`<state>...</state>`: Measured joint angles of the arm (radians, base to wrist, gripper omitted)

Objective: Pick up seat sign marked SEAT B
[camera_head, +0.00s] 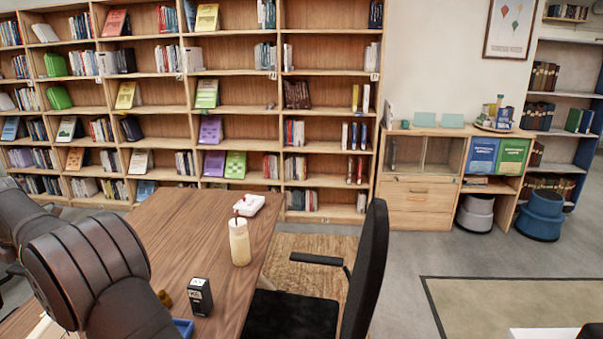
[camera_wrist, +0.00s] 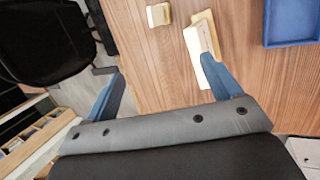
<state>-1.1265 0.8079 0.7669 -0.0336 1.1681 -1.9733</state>
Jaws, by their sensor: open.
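In the wrist view, a pale cream upright piece with a light wooden base (camera_wrist: 196,40) stands on the wooden table, near the tip of my right finger. It may be the seat sign, but no SEAT B lettering can be read. My gripper (camera_wrist: 162,82) is open and empty, its two blue fingers wide apart. The right finger overlaps the lower end of the cream piece in the picture; I cannot tell if they touch. The left finger hangs by the table edge. In the head view my fingers are not in view, and my arm hides the table's near left.
A small tan block (camera_wrist: 158,14) and a blue tray (camera_wrist: 291,24) are near the cream piece. A black labelled box (camera_head: 200,296), a cream bottle (camera_head: 240,243) and a white case (camera_head: 249,204) stand on the table (camera_head: 185,235). A black chair (camera_head: 368,270) stands to its right.

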